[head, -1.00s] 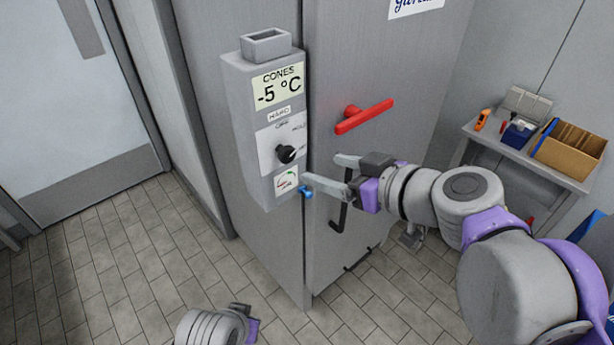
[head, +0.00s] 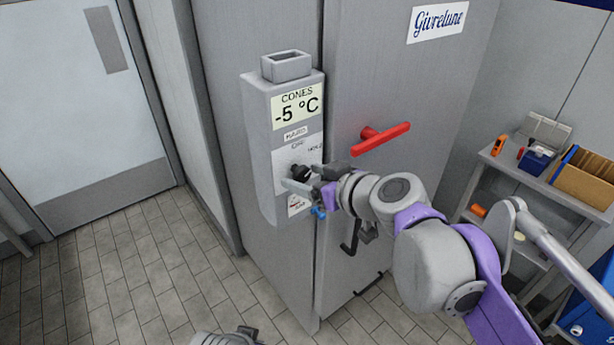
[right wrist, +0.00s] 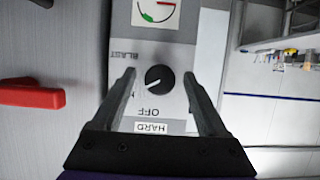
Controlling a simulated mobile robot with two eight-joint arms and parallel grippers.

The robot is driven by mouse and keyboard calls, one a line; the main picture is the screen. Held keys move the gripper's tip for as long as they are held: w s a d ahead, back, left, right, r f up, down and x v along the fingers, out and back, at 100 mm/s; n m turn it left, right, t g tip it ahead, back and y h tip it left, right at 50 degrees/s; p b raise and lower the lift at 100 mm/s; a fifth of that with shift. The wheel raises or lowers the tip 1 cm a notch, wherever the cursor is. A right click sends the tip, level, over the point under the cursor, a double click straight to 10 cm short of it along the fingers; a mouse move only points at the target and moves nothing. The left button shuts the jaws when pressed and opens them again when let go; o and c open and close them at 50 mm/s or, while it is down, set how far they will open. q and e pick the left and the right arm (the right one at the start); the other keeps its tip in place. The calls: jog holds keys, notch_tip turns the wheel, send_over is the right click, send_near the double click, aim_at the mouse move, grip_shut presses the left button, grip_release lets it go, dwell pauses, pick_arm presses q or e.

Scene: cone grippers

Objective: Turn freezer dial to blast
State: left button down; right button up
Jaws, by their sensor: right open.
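The freezer dial is a round black knob (head: 299,171) on the grey control box (head: 262,150), whose display reads CONES -5 °C. In the right wrist view the knob (right wrist: 158,79) appears upside down. Its white mark seems to point to the lower left, toward a label mostly hidden by a finger. The BLAST label (right wrist: 126,55) is at upper left, OFF below the knob. My right gripper (head: 305,177) is open at the dial; its fingers (right wrist: 160,75) stand either side of the knob, with gaps visible. Part of my left arm's end (head: 245,335) shows at the bottom edge; its fingers are hidden.
A red handle (head: 382,138) sticks out of the freezer door right of the box. A shelf (head: 560,185) with boxes stands at right. The tiled floor at left is clear.

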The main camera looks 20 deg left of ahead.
grip_shut()
dwell(0.3)
jog(key=shift+d+r+m+g+y+p, duration=0.1)
jog(key=shift+m+g+y+p, duration=0.3)
jog(key=shift+m+p, duration=0.45)
jog(key=shift+w+m+g+y+p, duration=0.1)
jog(key=shift+m+g+y+p, duration=0.4)
jog(key=shift+m, duration=0.45)
jog(key=shift+m+g+y, duration=0.4)
jog(key=shift+m, duration=0.6)
jog(key=shift+f+m+g+y, duration=0.2)
jog(key=shift+m+g+y, duration=0.45)
jog(key=shift+m, duration=0.75)
